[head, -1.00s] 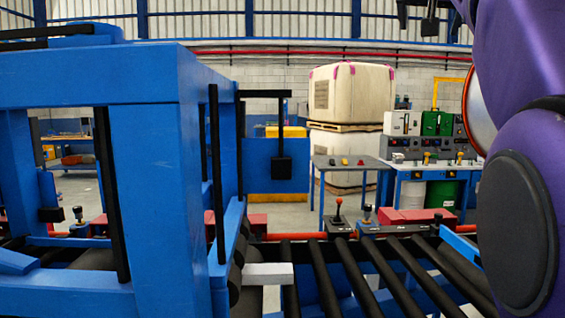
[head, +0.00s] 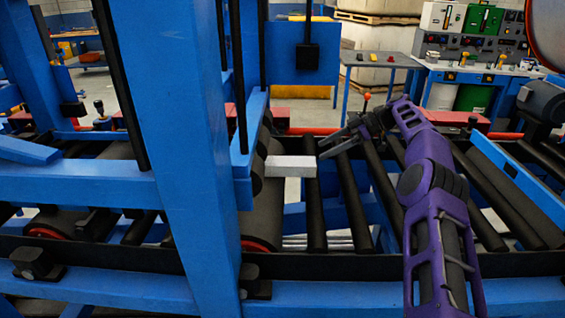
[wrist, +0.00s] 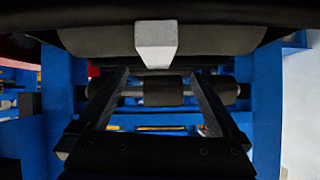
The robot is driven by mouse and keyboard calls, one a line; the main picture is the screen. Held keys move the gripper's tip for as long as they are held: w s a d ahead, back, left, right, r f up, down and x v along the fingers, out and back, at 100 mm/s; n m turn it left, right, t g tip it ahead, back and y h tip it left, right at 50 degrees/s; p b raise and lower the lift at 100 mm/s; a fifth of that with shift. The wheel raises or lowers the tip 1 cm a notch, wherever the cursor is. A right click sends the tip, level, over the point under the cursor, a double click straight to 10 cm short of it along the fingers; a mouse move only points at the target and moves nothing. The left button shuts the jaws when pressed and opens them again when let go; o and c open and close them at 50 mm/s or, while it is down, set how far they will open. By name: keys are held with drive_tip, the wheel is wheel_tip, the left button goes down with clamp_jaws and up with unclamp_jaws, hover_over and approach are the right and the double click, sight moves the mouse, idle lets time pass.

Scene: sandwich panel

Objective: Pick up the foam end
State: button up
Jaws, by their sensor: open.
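The foam end, a pale grey-white block (head: 290,166), sticks out from the dark roller at the blue frame over the black conveyor rollers in the head view. In the wrist view, the same block (wrist: 156,45) is at the top centre, its end face towards me. My gripper (head: 335,145) is just right of the block in the head view and looks apart from it. In the wrist view, its two dark fingers (wrist: 158,78) are spread with nothing between them. The far end of the block is hidden.
A blue machine frame (head: 175,150) stands close left of the block. Black conveyor rollers (head: 352,200) run beneath and right of my gripper. A red rail (head: 310,131) lies behind. A grey side table (head: 380,60) and a control bench (head: 475,75) stand farther back.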

drive_tip(key=d+n+y, duration=0.1)
drive_tip(key=d+y, duration=0.1)
drive_tip(key=b, duration=0.1)
approach(288, 161)
drive_tip(key=x, duration=0.6)
drive_tip(key=shift+s+a+f, duration=0.2)
drive_tip(key=shift+s+f, duration=0.05)
drive_tip(key=shift+f, duration=0.2)
drive_tip(key=shift+w+r+x, duration=0.1)
drive_tip(key=shift+w+x, duration=0.1)
drive_tip(key=shift+x, duration=1.25)
drive_tip(key=shift+w+r+x, duration=0.1)
drive_tip(key=shift+w+x, duration=0.05)
drive_tip(key=shift+x, duration=1.25)
drive_tip(key=c, duration=1.3)
drive_tip(key=shift+r, duration=0.1)
